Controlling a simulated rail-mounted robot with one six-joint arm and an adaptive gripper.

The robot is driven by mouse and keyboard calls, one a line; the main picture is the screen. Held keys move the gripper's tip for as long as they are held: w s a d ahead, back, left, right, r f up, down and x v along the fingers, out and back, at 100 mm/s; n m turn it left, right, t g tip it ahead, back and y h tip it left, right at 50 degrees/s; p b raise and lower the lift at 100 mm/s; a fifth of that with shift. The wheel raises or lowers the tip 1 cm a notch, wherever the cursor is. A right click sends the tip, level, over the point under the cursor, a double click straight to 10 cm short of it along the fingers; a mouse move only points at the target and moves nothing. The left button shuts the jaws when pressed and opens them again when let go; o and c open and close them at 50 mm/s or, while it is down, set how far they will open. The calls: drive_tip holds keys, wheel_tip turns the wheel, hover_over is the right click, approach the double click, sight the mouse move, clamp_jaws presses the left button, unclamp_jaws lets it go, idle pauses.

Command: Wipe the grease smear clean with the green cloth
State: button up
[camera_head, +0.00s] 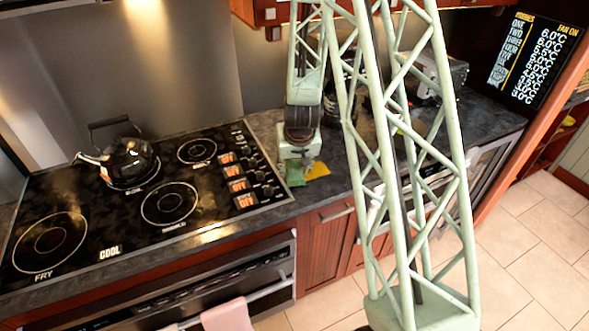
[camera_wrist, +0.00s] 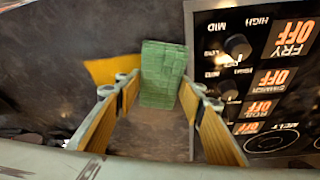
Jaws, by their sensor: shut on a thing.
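The green cloth (camera_head: 295,175) is a small folded block at the dark counter, just right of the cooktop. In the wrist view the green cloth (camera_wrist: 163,70) sits between the fingertips of my gripper (camera_wrist: 160,95), which is shut on it. In the head view my gripper (camera_head: 295,158) points down over the counter. A flat yellow-orange patch, which looks like the grease smear (camera_head: 319,170), lies right beside the cloth. In the wrist view the smear (camera_wrist: 103,70) shows left of the cloth, partly behind a finger. I cannot tell whether the cloth touches the counter.
The black cooktop (camera_head: 105,225) with its knobs lies close to the left of the cloth. A dark kettle (camera_head: 128,160) stands on a rear burner. Dark items (camera_head: 345,90) stand at the back of the counter. A pink towel (camera_head: 228,315) hangs on the oven rail.

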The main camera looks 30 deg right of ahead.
drive_tip(key=shift+f, duration=0.3)
idle(0.4)
drive_tip(key=shift+d+b, duration=0.1)
drive_tip(key=shift+b, duration=0.2)
drive_tip(key=shift+s+d+r+b, duration=0.1)
drive_tip(key=shift+d+b, duration=0.45)
drive_tip(key=shift+d, duration=0.5)
drive_tip(key=shift+d, duration=0.1)
drive_tip(key=shift+d+b, duration=0.5)
drive_tip(key=shift+b, duration=0.1)
drive_tip(key=shift+s+d+b, duration=0.1)
drive_tip(key=shift+d+b, duration=0.25)
drive_tip(key=shift+d, duration=0.2)
drive_tip(key=shift+d, duration=0.1)
